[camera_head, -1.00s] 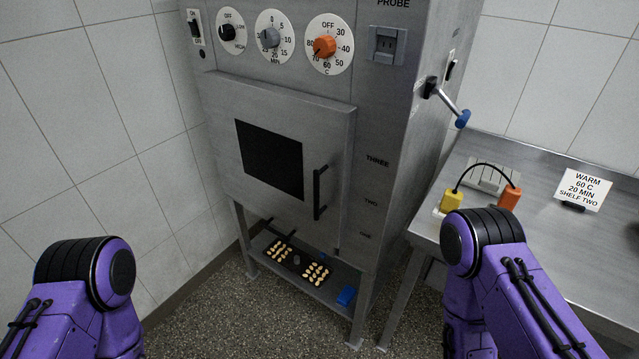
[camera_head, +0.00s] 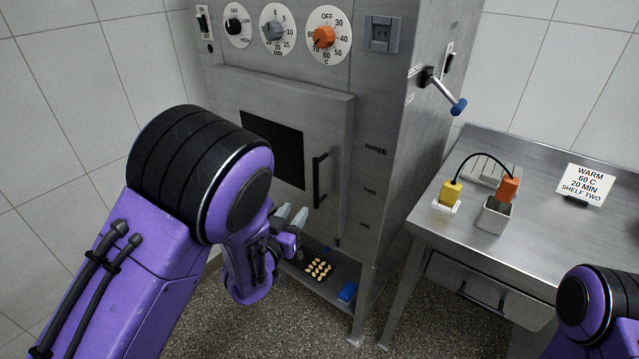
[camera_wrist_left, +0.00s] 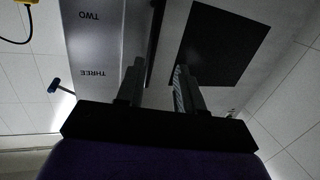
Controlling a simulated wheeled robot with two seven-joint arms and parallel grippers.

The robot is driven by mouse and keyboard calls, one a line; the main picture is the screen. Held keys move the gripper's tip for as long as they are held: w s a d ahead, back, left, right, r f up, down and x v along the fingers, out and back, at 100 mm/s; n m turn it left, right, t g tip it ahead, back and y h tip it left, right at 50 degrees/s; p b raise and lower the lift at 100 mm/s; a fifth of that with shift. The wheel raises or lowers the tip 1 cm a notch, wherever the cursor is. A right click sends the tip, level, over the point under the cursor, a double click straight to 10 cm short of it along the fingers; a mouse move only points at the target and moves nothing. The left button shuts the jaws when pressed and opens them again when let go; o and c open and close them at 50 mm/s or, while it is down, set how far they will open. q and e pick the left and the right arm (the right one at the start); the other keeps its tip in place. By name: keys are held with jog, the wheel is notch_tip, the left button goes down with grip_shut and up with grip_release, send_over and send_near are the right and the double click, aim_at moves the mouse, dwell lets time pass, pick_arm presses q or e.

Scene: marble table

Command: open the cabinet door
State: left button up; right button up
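The grey metal cabinet door (camera_head: 336,125) is shut, with a dark square window (camera_head: 284,150) and a black vertical bar handle (camera_head: 319,180) near its right edge. My left gripper (camera_head: 291,217) is in front of the door, below and left of the handle, with its two pale fingers apart and empty. In the left wrist view, which is upside down, the fingers of my left gripper (camera_wrist_left: 160,82) are spread, and the dark handle (camera_wrist_left: 155,45) shows beyond the gap, apart from them. The window (camera_wrist_left: 212,42) shows there too. My right gripper is out of view.
A blue-tipped lever (camera_head: 445,93) sticks out of the cabinet's right side.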

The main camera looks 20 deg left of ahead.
aim_at(315, 181)
pick_arm(q)
jog(key=shift+m+t+h, duration=0.3)
jog(key=shift+m+h, duration=0.1)
jog(key=w+r+p, duration=0.1)
jog(key=w, duration=0.2)
jog(key=w+d+p, duration=0.1)
jog(key=w, duration=0.3)
jog(key=w+d+r, duration=0.1)
jog(key=w, duration=0.2)
jog(key=shift+w+r+p, duration=0.35)
jog(key=shift+p, duration=0.05)
jog(key=shift+w+f, duration=0.1)
jog(key=shift+w, duration=0.4)
grip_shut()
